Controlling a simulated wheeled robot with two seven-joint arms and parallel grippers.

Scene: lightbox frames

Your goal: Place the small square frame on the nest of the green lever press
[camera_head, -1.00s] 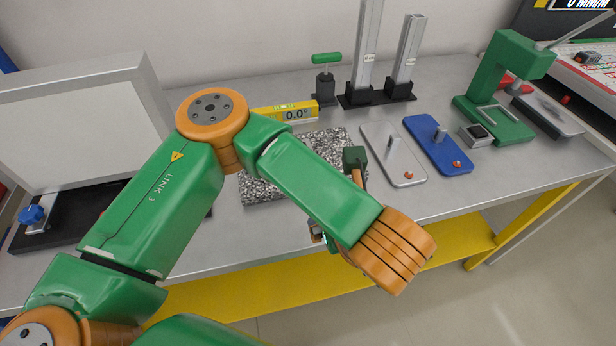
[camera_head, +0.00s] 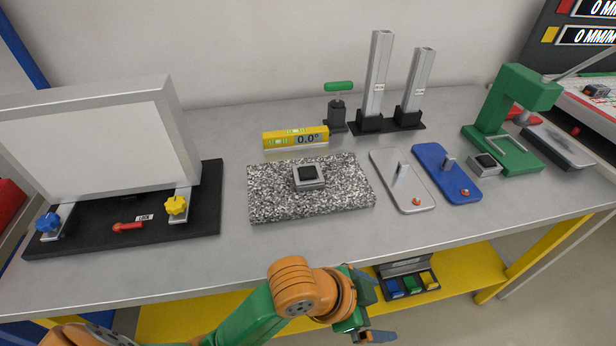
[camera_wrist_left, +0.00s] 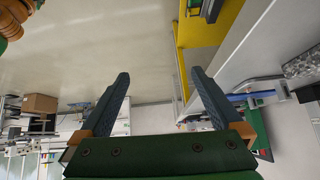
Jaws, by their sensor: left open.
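A small square frame (camera_head: 309,185), grey with a dark centre, lies flat on the speckled granite plate (camera_head: 270,206) in the middle of the bench. The green lever press (camera_head: 492,120) stands at the right of the bench. A small grey block with a dark square top (camera_head: 485,162) sits at the front left of its base; I take this as the nest. My left gripper (camera_head: 384,314) is open and empty, low in front of the bench edge. In the left wrist view its fingers (camera_wrist_left: 160,74) are wide apart with nothing between them. My right gripper is not in view.
A grey plate (camera_head: 405,195) and a blue plate (camera_head: 436,165), each with a post, lie between granite and press. A yellow level (camera_head: 295,137) and metal columns (camera_head: 378,75) stand behind. A white panel on a black base (camera_head: 100,236) is at left. The front strip of bench is clear.

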